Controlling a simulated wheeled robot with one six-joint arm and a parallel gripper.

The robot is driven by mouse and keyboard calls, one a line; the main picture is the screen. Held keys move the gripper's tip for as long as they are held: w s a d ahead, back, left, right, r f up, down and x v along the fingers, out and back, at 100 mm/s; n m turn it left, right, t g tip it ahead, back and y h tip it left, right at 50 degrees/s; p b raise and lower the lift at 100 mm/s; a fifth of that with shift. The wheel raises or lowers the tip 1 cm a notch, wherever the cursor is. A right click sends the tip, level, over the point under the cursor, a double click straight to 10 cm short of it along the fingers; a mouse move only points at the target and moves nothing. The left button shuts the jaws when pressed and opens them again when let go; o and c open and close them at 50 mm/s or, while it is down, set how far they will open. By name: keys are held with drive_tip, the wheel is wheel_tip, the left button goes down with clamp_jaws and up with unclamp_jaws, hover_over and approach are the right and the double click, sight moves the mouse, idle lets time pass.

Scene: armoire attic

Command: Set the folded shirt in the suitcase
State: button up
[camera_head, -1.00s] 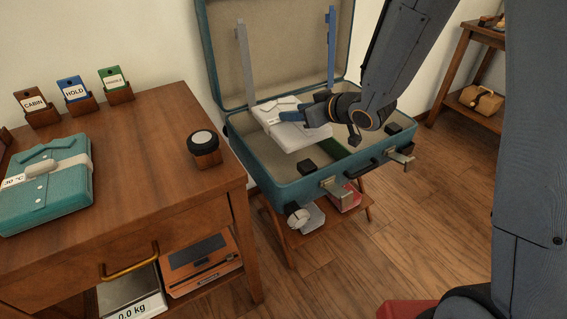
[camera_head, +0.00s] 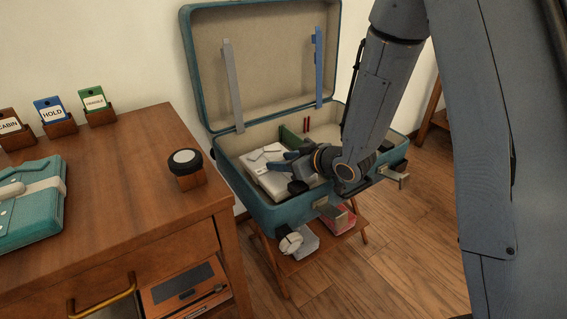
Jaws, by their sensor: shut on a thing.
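A white folded shirt (camera_head: 264,178) is in the left part of the open teal suitcase (camera_head: 262,212). It looks low, below the rim, but I cannot tell whether it touches the suitcase floor. My gripper (camera_head: 284,165) reaches in from the right and is shut on the shirt's right side. The gripper and wrist hide part of the shirt and the suitcase's right interior.
A green divider (camera_head: 291,136) shows behind the shirt. The raised lid (camera_head: 265,60) has a grey strap (camera_head: 232,85) and a blue strap (camera_head: 319,65).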

drive_tip(key=shift+f, duration=0.25)
drive_tip(key=shift+f, duration=0.3)
